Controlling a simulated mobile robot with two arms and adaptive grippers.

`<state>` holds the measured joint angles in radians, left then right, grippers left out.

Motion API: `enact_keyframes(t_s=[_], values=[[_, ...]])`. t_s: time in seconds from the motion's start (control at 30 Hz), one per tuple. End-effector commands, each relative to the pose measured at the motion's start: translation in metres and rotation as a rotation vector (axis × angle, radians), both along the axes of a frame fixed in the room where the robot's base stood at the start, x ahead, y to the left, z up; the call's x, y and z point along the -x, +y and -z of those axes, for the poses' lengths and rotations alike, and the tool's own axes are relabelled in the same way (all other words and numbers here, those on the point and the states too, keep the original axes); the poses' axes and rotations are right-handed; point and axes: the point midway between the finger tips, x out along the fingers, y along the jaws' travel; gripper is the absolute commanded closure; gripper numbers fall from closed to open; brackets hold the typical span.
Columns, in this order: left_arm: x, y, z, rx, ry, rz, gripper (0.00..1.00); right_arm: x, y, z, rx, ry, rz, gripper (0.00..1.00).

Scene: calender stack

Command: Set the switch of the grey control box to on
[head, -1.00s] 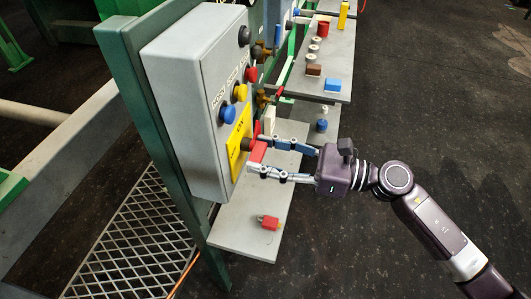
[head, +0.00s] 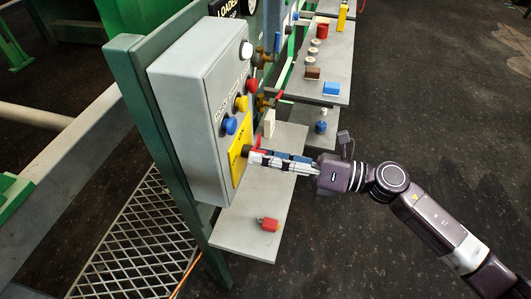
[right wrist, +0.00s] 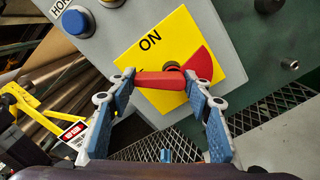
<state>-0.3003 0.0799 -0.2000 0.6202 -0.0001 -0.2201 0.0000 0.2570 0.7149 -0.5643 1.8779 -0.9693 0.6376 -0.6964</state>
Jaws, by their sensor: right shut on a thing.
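The grey control box (head: 180,110) is mounted on a green post at the left of the head view. Low on its front is a yellow plate (head: 236,168), marked ON in the right wrist view (right wrist: 120,65). The fingers partly hide the handle in the head view. My left gripper is not in view.
Blue (head: 230,126), yellow (head: 241,103) and red (head: 251,85) buttons and a white lamp (head: 246,50) sit above the switch. A grey shelf (head: 240,235) below carries a red padlock-like piece (head: 267,224). Open dark floor lies to the right.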

Motion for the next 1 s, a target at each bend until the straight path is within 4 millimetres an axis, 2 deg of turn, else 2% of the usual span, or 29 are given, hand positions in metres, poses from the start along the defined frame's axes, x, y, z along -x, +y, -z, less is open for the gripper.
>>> enact_keyframes(t_s=[0.6,1.0], values=[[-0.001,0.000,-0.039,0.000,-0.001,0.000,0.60,-0.009,-0.003,-0.009,-0.178,0.547,0.003,0.78],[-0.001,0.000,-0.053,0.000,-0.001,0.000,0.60,-0.013,-0.004,-0.008,-0.253,0.778,0.002,0.78]])
